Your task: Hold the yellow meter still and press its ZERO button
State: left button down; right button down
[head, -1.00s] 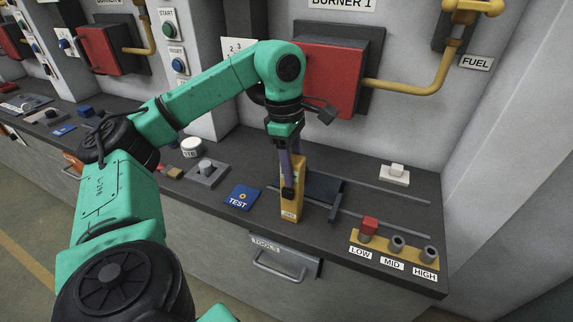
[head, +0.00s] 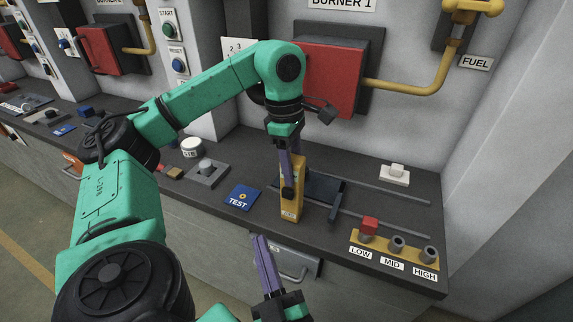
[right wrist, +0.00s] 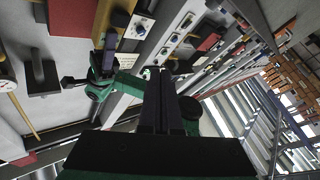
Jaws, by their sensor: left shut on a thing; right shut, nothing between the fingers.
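The yellow meter (head: 294,205) stands upright on the dark bench, against a dark blue-grey holder. A small pale label shows low on its front, too small to read; I cannot make out the ZERO button clearly. My left gripper (head: 288,188) reaches down from above and is shut on the meter, its fingers covering part of the front. My right gripper (head: 261,239) is shut and empty, its purple fingers pointing up in front of the bench edge, below and left of the meter and apart from it. Its dark fingers also show in the right wrist view (right wrist: 161,75).
A blue TEST pad (head: 242,197) lies left of the meter. A yellow block with LOW, MID and HIGH posts (head: 394,247) is at the right, a red piece on LOW. A drawer handle (head: 289,273) juts out below. Bench behind the block is mostly clear.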

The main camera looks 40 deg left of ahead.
aim_at(281, 193)
jog(key=shift+r, duration=0.35)
jog(key=shift+w, duration=0.1)
jog(key=w+a, duration=0.2)
jog(key=w, duration=0.6)
jog(key=shift+a, duration=0.4)
jog(key=shift+w, duration=0.15)
dwell(1.4)
jog(key=shift+w+a, duration=0.15)
jog(key=shift+w, duration=0.2)
jog(key=shift+w+a, duration=0.15)
jog(key=shift+w, duration=0.3)
dwell(0.6)
jog(key=shift+s+d, duration=0.35)
jog(key=shift+s, duration=0.55)
